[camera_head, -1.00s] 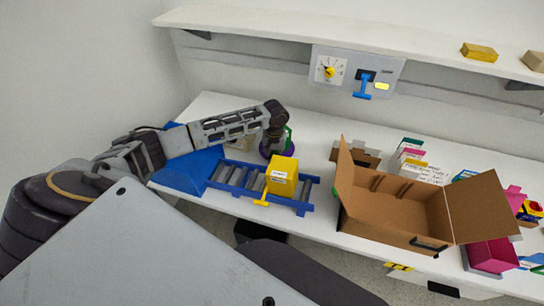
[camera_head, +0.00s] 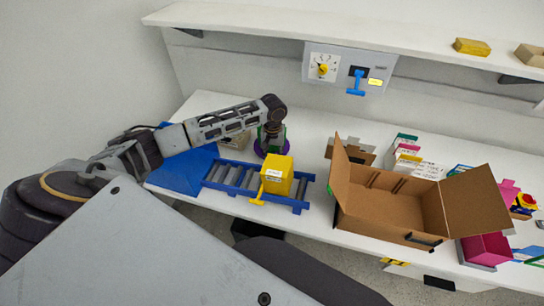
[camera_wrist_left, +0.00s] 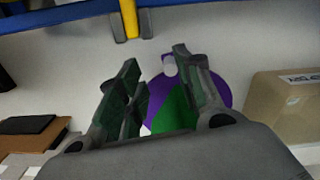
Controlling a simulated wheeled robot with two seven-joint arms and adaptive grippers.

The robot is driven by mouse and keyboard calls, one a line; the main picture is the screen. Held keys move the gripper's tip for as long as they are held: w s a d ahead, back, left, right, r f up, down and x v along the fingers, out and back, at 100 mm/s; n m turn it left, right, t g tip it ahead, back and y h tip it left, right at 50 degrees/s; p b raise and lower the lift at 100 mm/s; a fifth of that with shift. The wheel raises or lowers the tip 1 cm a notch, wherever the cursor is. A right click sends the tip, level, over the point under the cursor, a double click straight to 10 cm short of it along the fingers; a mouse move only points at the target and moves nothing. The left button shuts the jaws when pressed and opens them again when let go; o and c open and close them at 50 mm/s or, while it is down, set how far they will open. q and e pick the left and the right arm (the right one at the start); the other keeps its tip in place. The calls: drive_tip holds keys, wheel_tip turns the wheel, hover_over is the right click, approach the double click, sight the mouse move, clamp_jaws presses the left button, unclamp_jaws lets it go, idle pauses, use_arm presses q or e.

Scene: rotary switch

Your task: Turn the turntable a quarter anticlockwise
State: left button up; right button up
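The turntable (camera_head: 258,151) is a purple disc with a green sector on the white table, behind the blue roller track. My left gripper (camera_head: 270,142) is over it, pointing down, and hides much of it. In the left wrist view the disc (camera_wrist_left: 222,90) shows behind the fingers, with its green sector (camera_wrist_left: 180,108) low. A pale peg (camera_wrist_left: 169,66) stands near the disc's edge. My left gripper (camera_wrist_left: 155,60) is open; the peg appears between the fingers, closer to the right one. Contact cannot be told. My right gripper is not in view.
A blue roller track (camera_head: 226,178) with a yellow box (camera_head: 277,176) stands in front of the turntable. A cardboard box (camera_head: 388,205) is open to the right. A tan box (camera_head: 236,140) is close on the left. A wall panel (camera_head: 340,66) has a dial and blue lever.

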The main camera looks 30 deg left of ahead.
use_arm(q)
wheel_tip(320, 180, up, 10)
drive_tip(key=shift+s+a+r, duration=0.25)
drive_tip(key=shift+a, duration=0.15)
idle(0.3)
